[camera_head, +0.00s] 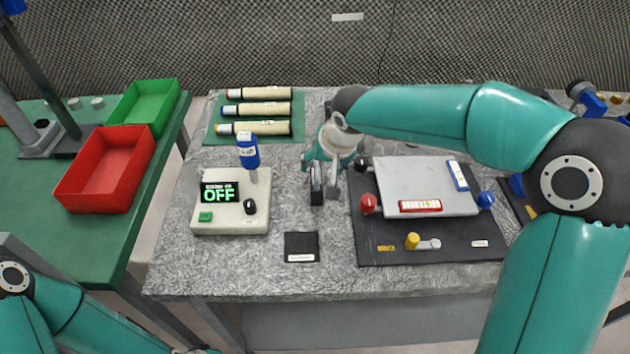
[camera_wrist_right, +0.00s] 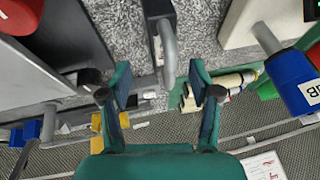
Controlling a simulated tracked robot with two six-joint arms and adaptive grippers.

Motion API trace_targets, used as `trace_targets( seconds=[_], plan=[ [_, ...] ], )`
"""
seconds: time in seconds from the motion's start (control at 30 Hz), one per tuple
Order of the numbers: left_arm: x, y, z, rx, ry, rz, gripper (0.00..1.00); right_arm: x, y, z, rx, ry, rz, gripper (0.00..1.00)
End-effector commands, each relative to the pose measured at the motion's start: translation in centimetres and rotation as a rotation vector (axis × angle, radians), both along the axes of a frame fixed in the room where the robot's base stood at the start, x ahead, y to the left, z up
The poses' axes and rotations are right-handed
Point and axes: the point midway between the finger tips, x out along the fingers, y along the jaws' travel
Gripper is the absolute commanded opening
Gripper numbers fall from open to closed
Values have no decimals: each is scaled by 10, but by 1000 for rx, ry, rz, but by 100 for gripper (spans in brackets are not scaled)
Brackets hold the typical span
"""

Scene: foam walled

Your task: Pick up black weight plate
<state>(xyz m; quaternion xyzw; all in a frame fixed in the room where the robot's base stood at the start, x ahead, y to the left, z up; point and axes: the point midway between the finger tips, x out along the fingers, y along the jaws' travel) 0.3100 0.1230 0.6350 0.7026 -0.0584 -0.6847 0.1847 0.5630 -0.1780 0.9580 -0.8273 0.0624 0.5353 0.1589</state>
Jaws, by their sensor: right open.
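A narrow dark piece (camera_head: 316,188), which I take to be the black weight plate, stands beside a grey bent handle (camera_head: 334,182) on the grey stone-look table. In the right wrist view the dark piece (camera_wrist_right: 156,35) and the grey handle (camera_wrist_right: 168,50) show beyond the fingers, roughly in line with the gap. My right gripper (camera_head: 331,166) is open and points down just over them. In the right wrist view its fingers (camera_wrist_right: 160,82) are spread with nothing between the tips. I cannot tell whether they touch. The plate's full shape is hidden. My left gripper is out of view.
A black labelled square (camera_head: 301,247) lies in front. A grey device on a dark base (camera_head: 430,252) stands close right. A white box with an OFF display (camera_head: 230,221) and blue-topped item (camera_head: 248,155) stand left. Red (camera_head: 84,188) and green (camera_head: 150,91) trays sit further left.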

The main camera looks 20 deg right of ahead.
Motion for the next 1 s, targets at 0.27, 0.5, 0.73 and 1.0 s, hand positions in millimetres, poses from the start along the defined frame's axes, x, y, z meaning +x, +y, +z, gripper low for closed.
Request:
trace_targets(
  seconds=[0.27,0.5,0.73,1.0],
  plan=[
    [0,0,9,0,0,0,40,17,4,-34,-1,4,0,63],
    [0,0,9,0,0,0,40,19,4,-39,0,2,-1,63],
    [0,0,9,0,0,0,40,19,4,-39,0,2,-1,36],
    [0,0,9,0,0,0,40,19,4,-39,1,2,-2,0]
  ],
)
